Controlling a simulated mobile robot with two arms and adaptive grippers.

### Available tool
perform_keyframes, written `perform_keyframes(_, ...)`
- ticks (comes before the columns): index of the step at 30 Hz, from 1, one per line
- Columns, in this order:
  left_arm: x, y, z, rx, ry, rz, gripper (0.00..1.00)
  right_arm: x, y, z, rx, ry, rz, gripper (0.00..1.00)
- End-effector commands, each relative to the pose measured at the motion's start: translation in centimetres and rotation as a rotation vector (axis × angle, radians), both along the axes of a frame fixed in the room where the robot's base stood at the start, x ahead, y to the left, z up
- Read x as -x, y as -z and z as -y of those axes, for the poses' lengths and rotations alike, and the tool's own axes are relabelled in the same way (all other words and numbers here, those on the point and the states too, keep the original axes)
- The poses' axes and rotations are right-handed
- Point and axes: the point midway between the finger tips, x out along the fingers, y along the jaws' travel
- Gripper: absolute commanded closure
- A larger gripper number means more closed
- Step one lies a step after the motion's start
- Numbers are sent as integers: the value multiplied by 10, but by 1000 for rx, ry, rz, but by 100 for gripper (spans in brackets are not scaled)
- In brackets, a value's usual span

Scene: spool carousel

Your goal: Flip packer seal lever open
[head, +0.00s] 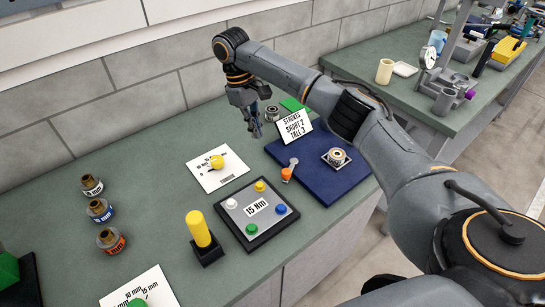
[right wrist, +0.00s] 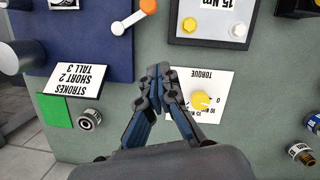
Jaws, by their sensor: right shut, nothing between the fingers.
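A small lever with a pale arm and an orange end (head: 287,174) sits at the left edge of the dark blue mat (head: 335,190). I take it to be the packer seal lever. In the right wrist view its orange end (right wrist: 148,6) is at the top edge and its pale arm slants down to the left. My right gripper (head: 256,132) is shut and empty, its fingers pointing down. It hangs above the green bench, behind the lever and apart from it. In the right wrist view its closed fingertips (right wrist: 158,74) are beside the torque card. My left gripper is not in view.
A "STROKES SHORT 2 TALL 3" sign (head: 294,124) stands at the mat's back edge. A metal fitting (head: 337,157) is on the mat. The torque card (head: 216,168) with a yellow knob and a "15 Nm" button panel (head: 257,233) lie to the left.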

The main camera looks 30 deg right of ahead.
Motion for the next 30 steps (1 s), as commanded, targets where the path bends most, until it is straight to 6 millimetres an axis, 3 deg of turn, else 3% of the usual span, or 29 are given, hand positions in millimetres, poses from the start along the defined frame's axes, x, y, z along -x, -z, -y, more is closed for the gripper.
perform_keyframes(6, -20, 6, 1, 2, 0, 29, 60, 7, 28, 2, -2, -1, -4, 100)
perform_keyframes(10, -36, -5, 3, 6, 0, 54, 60, 13, 50, 6, 1, -1, -5, 100)
perform_keyframes(17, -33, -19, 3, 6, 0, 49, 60, 24, 97, 10, 2, 0, -5, 100)
perform_keyframes(24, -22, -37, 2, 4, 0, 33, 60, 51, 94, 24, 2, -1, 0, 100)
perform_keyframes(30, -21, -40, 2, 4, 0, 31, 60, 59, 96, 27, 1, -1, 0, 100)
